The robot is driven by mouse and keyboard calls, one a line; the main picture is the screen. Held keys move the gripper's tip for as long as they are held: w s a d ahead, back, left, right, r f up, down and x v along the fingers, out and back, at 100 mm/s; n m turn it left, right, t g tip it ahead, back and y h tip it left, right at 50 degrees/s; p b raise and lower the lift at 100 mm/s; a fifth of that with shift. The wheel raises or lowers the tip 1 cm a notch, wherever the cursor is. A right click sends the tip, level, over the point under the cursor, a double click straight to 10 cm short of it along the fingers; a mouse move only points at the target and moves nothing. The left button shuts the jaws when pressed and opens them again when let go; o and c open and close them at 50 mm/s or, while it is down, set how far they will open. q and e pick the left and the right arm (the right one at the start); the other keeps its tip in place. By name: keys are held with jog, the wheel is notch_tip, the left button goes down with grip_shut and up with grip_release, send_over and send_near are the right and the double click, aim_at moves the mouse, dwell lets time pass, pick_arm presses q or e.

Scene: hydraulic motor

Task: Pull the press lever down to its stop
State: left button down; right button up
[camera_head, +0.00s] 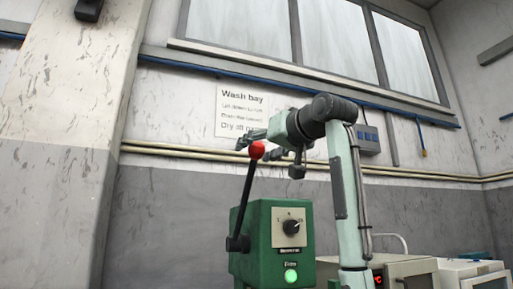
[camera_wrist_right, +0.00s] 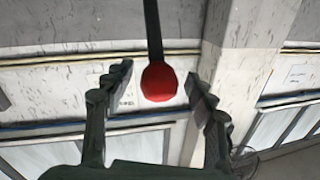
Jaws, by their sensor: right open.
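The press lever (camera_head: 244,198) is a black rod with a red ball knob (camera_head: 257,150). It stands raised and tilts slightly right, from a pivot on the left side of the green press box (camera_head: 262,232). My right gripper (camera_head: 252,146) is at the knob's height, its fingers partly behind or around it in the head view. In the right wrist view, the knob (camera_wrist_right: 159,81) sits between the two open fingers, near their tips, with a gap on both sides. The rod runs up from it there. My left gripper is not in view.
The press box has a dial (camera_head: 291,228) and a lit green button (camera_head: 291,276). Cream-coloured machines (camera_head: 405,270) stand at the lower right. Behind are a wall with pipes (camera_head: 200,155), a sign (camera_head: 241,112) and windows. The space left of the lever looks clear.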

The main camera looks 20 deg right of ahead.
jog(key=shift+w, duration=0.2)
jog(key=shift+c, duration=0.4)
grip_shut()
jog(key=shift+f, duration=0.1)
